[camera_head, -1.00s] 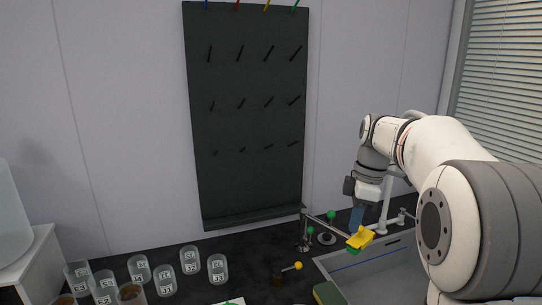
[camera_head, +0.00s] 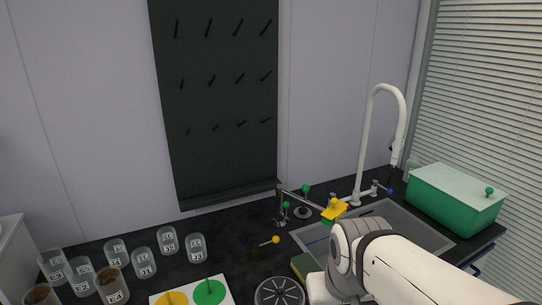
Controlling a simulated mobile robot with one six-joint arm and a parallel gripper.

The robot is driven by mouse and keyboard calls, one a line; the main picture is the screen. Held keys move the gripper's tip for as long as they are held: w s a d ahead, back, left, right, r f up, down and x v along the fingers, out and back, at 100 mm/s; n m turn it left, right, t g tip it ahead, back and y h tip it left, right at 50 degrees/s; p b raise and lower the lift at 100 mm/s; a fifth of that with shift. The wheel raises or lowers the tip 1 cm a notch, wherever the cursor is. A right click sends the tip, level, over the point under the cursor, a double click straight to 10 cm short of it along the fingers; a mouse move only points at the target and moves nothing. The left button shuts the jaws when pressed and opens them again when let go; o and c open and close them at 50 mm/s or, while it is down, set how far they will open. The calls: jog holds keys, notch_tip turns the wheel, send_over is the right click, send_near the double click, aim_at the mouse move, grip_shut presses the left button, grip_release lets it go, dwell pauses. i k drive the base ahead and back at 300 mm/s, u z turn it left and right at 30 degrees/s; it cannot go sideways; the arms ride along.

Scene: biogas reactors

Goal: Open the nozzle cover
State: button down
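A small yellow piece (camera_head: 334,209) with green beneath it sits at the end of a thin metal pipe (camera_head: 303,197), at the left edge of the sink. It may be the nozzle cover; at this size I cannot tell whether it is open or shut. The pipe runs from a short metal stand (camera_head: 280,207) with green knobs. My arm comes in from the lower right, and its wrist is in front of the sink, below and close to the yellow piece in the picture. My gripper is not visible.
A grey sink (camera_head: 425,238) with a tall white faucet (camera_head: 365,140) lies at right. A green box with a pale lid (camera_head: 455,192) is beyond it. Several labelled jars (camera_head: 196,248) stand at left. A yellow-knobbed lever (camera_head: 275,240) and a round drain-like disc (camera_head: 279,292) lie nearer.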

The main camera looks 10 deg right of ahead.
aim_at(338, 208)
jog(key=k, duration=1.1)
jog(key=z, duration=0.7)
jog(key=i, duration=1.05)
jog(key=z, duration=0.35)
